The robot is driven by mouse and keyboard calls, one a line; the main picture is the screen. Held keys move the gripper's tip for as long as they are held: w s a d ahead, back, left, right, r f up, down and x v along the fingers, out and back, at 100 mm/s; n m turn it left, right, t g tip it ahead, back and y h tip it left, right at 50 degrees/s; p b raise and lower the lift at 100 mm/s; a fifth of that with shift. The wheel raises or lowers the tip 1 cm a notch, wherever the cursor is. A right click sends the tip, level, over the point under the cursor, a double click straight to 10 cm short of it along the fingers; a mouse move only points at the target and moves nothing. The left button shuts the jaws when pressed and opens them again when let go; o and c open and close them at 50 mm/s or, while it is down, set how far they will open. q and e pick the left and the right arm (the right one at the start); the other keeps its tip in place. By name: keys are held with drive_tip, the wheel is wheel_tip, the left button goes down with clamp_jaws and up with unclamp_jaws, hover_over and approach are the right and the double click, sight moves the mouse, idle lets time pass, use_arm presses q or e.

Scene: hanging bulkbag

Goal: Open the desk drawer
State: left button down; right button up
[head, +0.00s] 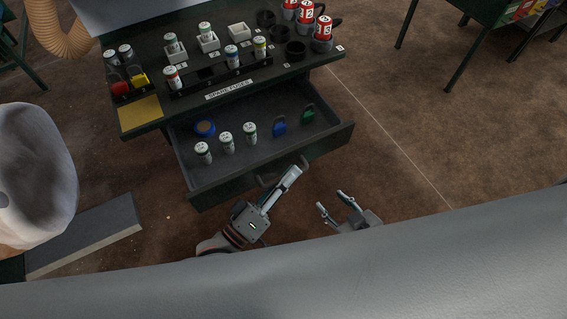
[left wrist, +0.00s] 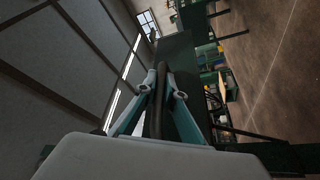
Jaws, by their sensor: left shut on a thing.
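The desk drawer (head: 325,150) is pulled well out from under the dark green desk (head: 150,50), and its inside shows. My left gripper (head: 296,172) is at the drawer front. In the left wrist view, its fingers (left wrist: 160,78) are shut on the dark bar of the drawer handle (left wrist: 155,115). The handle also shows in the head view (head: 266,180), partly hidden by the gripper. My right gripper (head: 331,201) is to the right of the left one, apart from the drawer, with its fingers apart and empty.
The drawer holds several white fuses (head: 226,142), a blue round item (head: 205,128), a blue padlock (head: 279,126) and a green one (head: 308,113). Fuses, trays and red cans (head: 323,30) stand on the desktop. A white bulk bag (head: 35,175) hangs at left.

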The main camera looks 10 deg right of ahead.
use_arm(q)
drive_tip(key=shift+s, duration=0.15)
drive_tip(key=c, duration=2.4)
unclamp_jaws()
drive_tip(key=v, duration=1.2)
drive_tip(key=shift+f, duration=0.1)
